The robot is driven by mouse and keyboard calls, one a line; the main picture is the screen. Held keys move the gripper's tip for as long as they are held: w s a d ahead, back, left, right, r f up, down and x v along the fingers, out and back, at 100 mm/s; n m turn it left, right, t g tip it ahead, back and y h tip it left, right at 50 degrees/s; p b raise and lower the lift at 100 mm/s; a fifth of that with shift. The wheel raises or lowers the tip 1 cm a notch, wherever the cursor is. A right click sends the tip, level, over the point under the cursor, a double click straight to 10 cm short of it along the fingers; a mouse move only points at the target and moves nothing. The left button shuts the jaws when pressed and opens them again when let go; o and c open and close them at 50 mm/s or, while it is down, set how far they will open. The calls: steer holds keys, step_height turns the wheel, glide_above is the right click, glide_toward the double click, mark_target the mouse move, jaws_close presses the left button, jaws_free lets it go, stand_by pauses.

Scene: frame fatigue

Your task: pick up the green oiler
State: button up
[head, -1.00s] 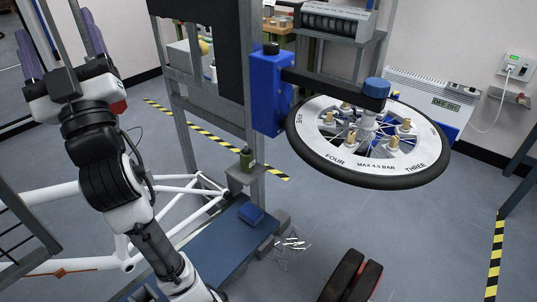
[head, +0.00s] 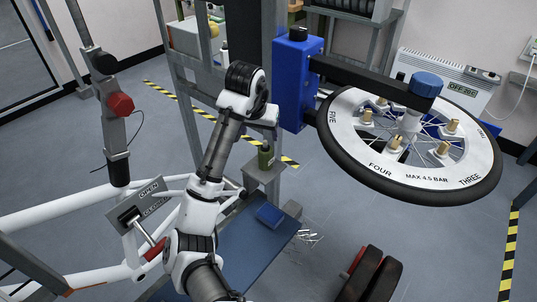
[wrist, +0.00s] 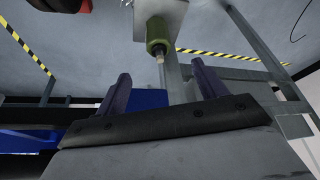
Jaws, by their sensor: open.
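The green oiler (head: 265,156) stands on a small grey shelf (head: 262,174) fixed to the frame, right of my arm in the head view. In the wrist view the oiler (wrist: 157,32) is at top centre, its thin pale spout pointing down the picture toward my gripper. My gripper (wrist: 162,83) is open, with two purple fingers wide apart. The oiler lies beyond the fingertips, roughly in line with the gap, and nothing is between the fingers. In the head view my fingers are hidden behind my arm.
A spoked wheel (head: 345,150) with brass fittings hangs from a blue box (head: 296,85) right of the shelf. A blue block (head: 269,215) lies on the blue platform (head: 235,250) below. White frame tubes (head: 60,215) run at left. Grey uprights flank the shelf.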

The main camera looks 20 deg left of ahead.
mark_target(264, 148)
steer(key=b+x, duration=0.1)
steer(key=x, duration=0.6)
steer(key=shift+w+f, duration=0.1)
steer(key=shift+d+p+x, duration=0.2)
steer(key=shift+p+x, duration=0.45)
steer(key=shift+x, duration=2.3)
steer(key=c, duration=1.1)
